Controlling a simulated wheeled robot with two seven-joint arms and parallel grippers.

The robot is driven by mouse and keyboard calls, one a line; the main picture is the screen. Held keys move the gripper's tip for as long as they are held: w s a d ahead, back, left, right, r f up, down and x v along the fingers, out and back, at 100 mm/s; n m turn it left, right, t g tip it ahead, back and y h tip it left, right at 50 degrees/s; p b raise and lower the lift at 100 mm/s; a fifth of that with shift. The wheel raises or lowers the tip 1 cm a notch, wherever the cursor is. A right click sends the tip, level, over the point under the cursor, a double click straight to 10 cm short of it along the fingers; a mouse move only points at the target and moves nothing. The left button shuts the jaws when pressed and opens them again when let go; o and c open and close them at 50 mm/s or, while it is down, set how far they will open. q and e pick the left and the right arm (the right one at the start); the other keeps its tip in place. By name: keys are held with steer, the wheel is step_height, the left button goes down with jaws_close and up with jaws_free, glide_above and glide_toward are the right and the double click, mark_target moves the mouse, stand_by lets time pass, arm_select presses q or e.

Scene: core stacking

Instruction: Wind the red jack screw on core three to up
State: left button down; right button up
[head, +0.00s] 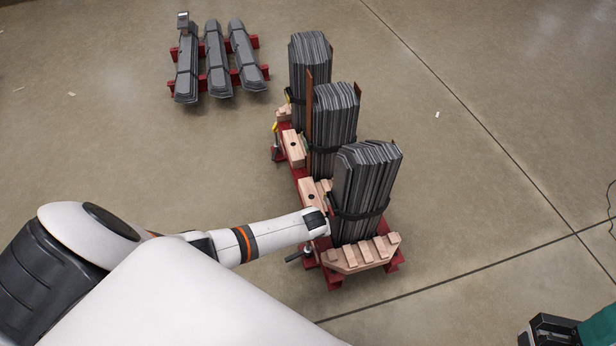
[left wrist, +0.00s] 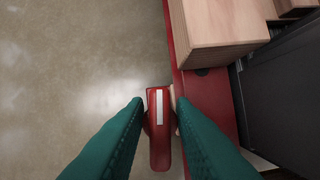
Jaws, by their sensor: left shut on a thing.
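The red jack screw (left wrist: 159,150), with a white stripe along its top, shows between the two green fingers in the left wrist view. My left gripper (left wrist: 154,112) is shut on it, one finger on each side. In the head view my left arm reaches to the left side of the nearest dark laminated core (head: 365,185), and its fingers are hidden there. That core stands upright on the red base frame (head: 333,281). My right gripper (head: 545,333) is partly in the head view at the bottom right corner, away from the frame; its jaw opening cannot be told.
Two more cores (head: 335,125) (head: 310,65) stand behind the nearest one, strapped in black, with wooden blocks (head: 292,145) beside them. A black-handled part (head: 298,256) sticks out below my left wrist. Dark lengths (head: 217,60) lie on red supports at the back left. Floor on the right is clear.

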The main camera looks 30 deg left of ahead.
arm_select(q)
steer(key=shift+d+n+p, duration=0.2)
steer(key=shift+n+p, duration=0.15)
steer(key=shift+n, duration=0.35)
steer(key=n+g, duration=0.1)
steer(key=n, duration=0.2)
steer(key=shift+a+y, duration=0.15)
steer(key=shift+y, duration=0.25)
steer(key=shift+n+g, duration=0.3)
steer(key=c, duration=1.6)
jaws_free()
steer(key=o, duration=0.5)
steer(key=shift+c, duration=0.2)
